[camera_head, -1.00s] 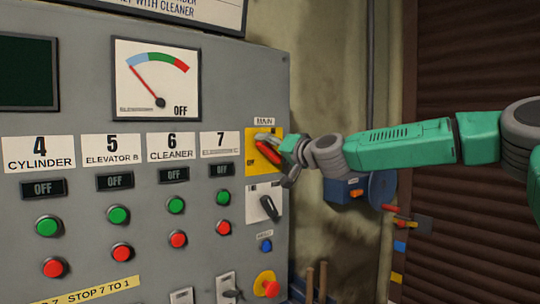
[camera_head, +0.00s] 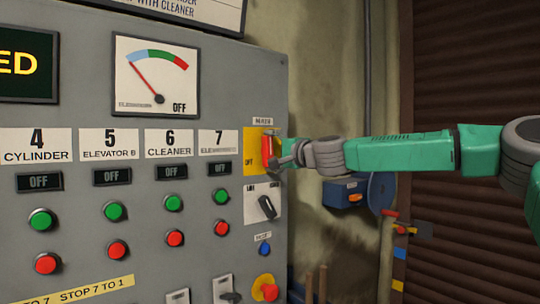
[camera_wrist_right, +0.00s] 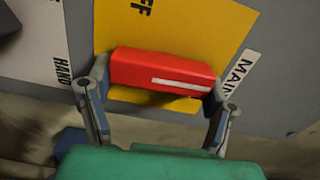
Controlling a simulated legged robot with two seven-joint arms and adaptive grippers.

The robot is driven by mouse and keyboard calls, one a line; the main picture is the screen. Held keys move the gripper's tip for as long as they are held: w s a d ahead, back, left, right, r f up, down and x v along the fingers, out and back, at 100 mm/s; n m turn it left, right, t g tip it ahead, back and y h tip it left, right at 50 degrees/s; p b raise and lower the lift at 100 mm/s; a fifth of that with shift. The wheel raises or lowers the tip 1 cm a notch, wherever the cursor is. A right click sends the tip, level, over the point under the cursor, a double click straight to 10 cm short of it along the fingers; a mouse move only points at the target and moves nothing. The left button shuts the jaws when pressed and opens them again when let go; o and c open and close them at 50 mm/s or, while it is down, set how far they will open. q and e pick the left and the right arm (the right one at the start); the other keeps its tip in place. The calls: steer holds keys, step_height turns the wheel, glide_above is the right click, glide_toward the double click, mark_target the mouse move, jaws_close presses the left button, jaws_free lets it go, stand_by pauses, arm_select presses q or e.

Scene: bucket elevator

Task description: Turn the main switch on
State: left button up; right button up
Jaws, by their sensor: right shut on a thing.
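The main switch (camera_head: 267,151) is a red handle on a yellow plate (camera_head: 250,152) at the right edge of the grey panel. In the head view the handle stands upright. In the right wrist view the red handle (camera_wrist_right: 162,70) with its white stripe lies between the two fingers. My right gripper (camera_head: 277,154) is at the handle and shut on it, one finger at each end in the wrist view. The gripper covers part of the switch in the head view. My left gripper is not in view.
The grey panel (camera_head: 80,215) carries several green and red buttons, a gauge (camera_head: 157,76) whose label reads OFF, and a screen (camera_head: 27,68) showing yellow letters "ED". A black selector (camera_head: 267,207) sits below the switch. A blue box (camera_head: 345,194) is on the wall behind my arm.

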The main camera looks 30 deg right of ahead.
steer(key=shift+d+f+m, duration=0.1)
steer(key=shift+f+m, duration=0.25)
steer(key=shift+m, duration=0.15)
steer(key=o, duration=1.1)
steer(key=shift+w+d, duration=0.1)
steer(key=shift+w, duration=0.05)
steer(key=shift+d, duration=0.1)
steer(key=s+d, duration=0.1)
steer(key=s, duration=1.1)
steer(key=shift+w+f, duration=0.1)
